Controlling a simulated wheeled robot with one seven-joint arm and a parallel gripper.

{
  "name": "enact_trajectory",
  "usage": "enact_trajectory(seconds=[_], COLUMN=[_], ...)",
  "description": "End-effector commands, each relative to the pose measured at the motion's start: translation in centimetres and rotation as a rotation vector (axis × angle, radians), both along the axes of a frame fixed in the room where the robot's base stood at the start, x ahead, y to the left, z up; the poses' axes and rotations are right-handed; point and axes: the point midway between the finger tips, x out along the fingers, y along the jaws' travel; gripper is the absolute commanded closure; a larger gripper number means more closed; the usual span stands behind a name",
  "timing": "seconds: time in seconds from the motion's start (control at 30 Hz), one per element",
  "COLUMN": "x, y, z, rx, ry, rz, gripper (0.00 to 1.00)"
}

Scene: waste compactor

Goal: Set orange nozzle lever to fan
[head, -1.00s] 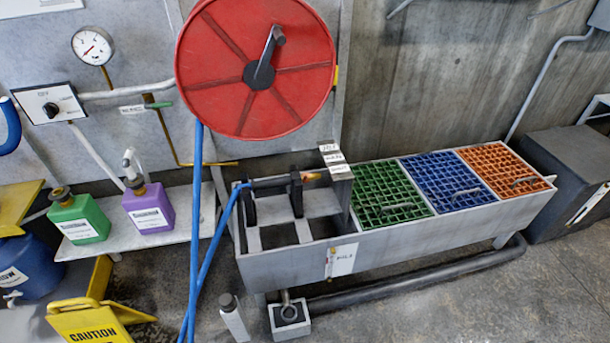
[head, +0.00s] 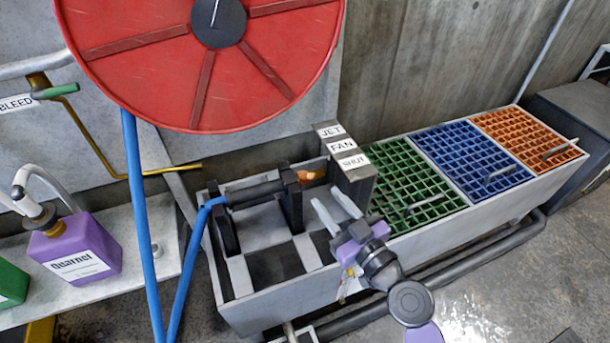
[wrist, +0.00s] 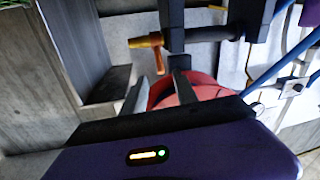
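The orange nozzle lever (head: 311,175) shows small in the head view, at the end of the black nozzle (head: 256,192) lying across the trough's stands. In the wrist view the lever (wrist: 159,62) hangs from the yellow-orange nozzle tip (wrist: 146,42). A grey block beside it carries the labels JET, FAN (head: 342,147) and SHUT, from back to front. My gripper (head: 334,206) is open and empty, in front of the lever and apart from it in the head view. In the wrist view its fingers (wrist: 158,92) are spread just below the lever. Exact depth cannot be told.
The grey trough (head: 290,300) holds green, blue and orange grates (head: 522,135) at right. A red hose reel (head: 150,45) hangs above, with a blue hose (head: 138,200) running down. A purple bottle (head: 75,250) stands on the left shelf. A grey wall is behind.

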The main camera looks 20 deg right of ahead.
Motion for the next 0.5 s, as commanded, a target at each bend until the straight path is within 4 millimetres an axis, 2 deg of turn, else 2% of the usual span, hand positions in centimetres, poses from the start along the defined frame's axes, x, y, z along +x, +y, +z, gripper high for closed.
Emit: enact_trajectory(seconds=[0.5], x=[6.7], y=[1.0], z=[0.2], rx=[-0.001], ry=[0.0], rz=[0.0], gripper=[0.65])
